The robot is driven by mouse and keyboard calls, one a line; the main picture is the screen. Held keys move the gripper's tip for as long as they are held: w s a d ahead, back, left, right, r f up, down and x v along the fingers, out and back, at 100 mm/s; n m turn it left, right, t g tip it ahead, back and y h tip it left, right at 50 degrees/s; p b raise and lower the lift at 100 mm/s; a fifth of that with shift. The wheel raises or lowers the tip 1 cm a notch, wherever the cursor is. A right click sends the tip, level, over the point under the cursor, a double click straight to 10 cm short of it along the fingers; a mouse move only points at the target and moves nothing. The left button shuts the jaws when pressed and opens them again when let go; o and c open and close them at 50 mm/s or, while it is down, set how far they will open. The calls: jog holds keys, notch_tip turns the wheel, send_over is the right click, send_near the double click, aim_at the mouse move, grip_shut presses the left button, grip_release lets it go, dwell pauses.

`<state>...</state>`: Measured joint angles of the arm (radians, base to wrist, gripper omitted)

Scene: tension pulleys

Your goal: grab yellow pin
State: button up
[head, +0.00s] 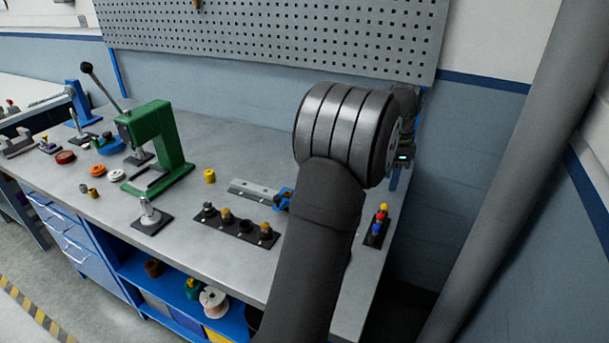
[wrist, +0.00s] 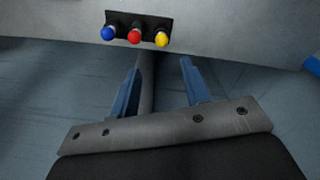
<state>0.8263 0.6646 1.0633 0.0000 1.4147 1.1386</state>
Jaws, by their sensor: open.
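The yellow pin (wrist: 162,39) has a round yellow head and stands at the right end of a small black holder (wrist: 152,17) in the wrist view. The red pin (wrist: 134,36) and the blue pin (wrist: 108,33) stand beside it in the same row. In the head view the yellow pin (head: 384,207) is at the far end of the row, near the bench's right edge. My gripper (wrist: 160,66) is open, its two blue fingers apart with nothing between them. The pins lie beyond the fingertips, not touching them. In the head view my arm hides most of the gripper.
A black strip with several fittings (head: 237,227), a grey rail with a blue clamp (head: 255,188) and a green press (head: 158,148) stand on the bench left of my arm. A pegboard (head: 270,38) is behind. A thick grey post (head: 510,170) rises at the right.

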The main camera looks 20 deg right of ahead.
send_over(383, 203)
jog(key=f, duration=0.5)
jog(key=shift+s+d, duration=0.1)
jog(key=shift+s, duration=0.3)
jog(key=shift+w+f, duration=0.15)
jog(key=shift+f, duration=1.3)
jog(key=shift+w+f, duration=0.15)
jog(key=shift+f, duration=1.25)
grip_shut()
